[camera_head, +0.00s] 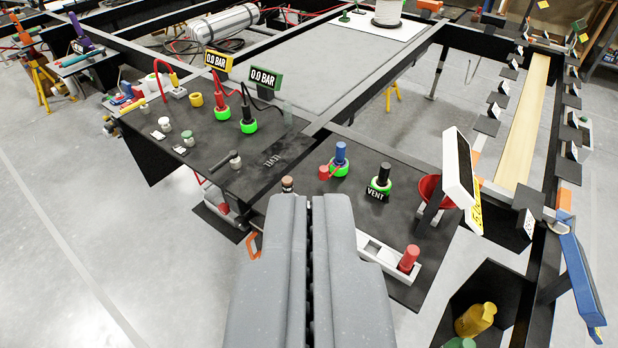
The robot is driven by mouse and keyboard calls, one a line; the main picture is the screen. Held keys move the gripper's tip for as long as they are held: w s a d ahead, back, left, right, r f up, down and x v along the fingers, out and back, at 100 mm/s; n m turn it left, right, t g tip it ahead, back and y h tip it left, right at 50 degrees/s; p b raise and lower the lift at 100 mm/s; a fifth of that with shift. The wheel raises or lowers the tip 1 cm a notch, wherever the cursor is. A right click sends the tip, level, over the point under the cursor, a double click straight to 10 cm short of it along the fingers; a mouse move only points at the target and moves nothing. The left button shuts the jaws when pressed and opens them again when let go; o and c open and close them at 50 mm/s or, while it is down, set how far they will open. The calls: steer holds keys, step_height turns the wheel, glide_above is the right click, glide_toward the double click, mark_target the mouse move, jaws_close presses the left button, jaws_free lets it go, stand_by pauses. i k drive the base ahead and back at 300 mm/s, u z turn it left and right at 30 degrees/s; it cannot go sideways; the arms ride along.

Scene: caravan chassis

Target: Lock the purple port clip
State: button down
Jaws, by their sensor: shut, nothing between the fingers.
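My gripper (308,205) is in the lower middle of the view, its two grey fingers pressed together with nothing between them. It is in front of the dark panel and hides part of it. A small purple part (80,26) shows far off at the upper left, upright near a stand. It is too small to tell whether it is the port clip or how it stands. No other purple clip shows clearly.
The dark panel (255,160) carries fittings in green rings, a blue-topped fitting (340,153) and the VENT fitting (381,176). Two gauges (264,78) read 0.0 BAR. A red bowl (431,188) and tilted white display (459,165) stand right. Grey floor (70,240) is clear at left.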

mark_target(323, 175)
steer(key=z, duration=0.1)
steer(key=i, duration=0.95)
steer(key=u, duration=0.1)
